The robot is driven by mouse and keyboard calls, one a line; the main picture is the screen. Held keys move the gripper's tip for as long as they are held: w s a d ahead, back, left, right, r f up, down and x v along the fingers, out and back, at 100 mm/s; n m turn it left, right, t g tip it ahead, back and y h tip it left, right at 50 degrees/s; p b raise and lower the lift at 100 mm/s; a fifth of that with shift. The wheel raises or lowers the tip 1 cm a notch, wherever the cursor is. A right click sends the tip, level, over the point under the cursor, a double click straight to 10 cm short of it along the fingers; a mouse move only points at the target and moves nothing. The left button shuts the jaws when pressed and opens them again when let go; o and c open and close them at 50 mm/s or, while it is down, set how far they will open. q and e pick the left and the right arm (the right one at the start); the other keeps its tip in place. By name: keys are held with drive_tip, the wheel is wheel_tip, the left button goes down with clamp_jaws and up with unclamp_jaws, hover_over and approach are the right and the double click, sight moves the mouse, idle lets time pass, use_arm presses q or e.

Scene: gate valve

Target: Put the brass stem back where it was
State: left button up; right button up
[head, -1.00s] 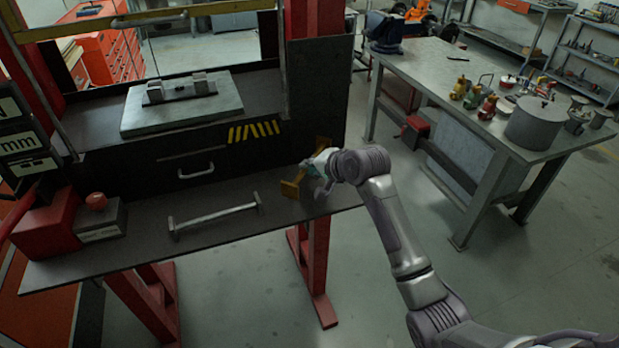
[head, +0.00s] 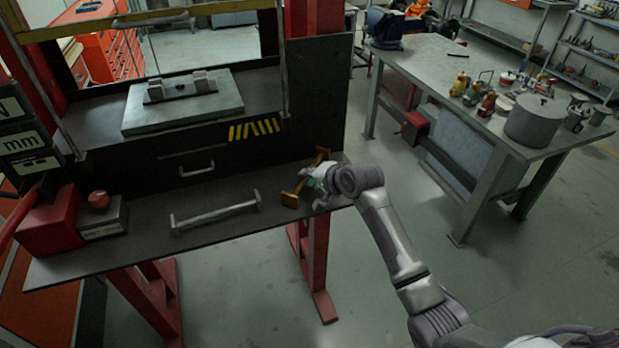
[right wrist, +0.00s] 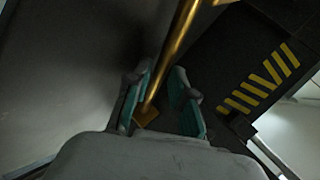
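The brass stem (head: 305,183) is a gold rod with wider end pieces, slanting at the right end of the dark shelf (head: 225,234) of the press. My right gripper (head: 313,186) is at the stem, on its right side, and partly hides it. In the right wrist view the stem (right wrist: 172,62) runs between the two teal-padded fingers of the gripper (right wrist: 166,72), with a visible gap to the right pad. The fingers look open around it. Whether the stem touches the left pad is unclear. My left gripper is out of view.
A grey bar with end plates (head: 215,215) lies on the shelf left of the stem. A red-and-grey box (head: 102,221) stands at the shelf's left end. A dark upright panel (head: 318,100) rises behind the stem. A workbench (head: 425,70) stands to the right, with open floor between.

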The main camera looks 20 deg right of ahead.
drive_tip(key=b+v, duration=0.1)
drive_tip(key=v, duration=1.1)
drive_tip(key=shift+r, duration=0.1)
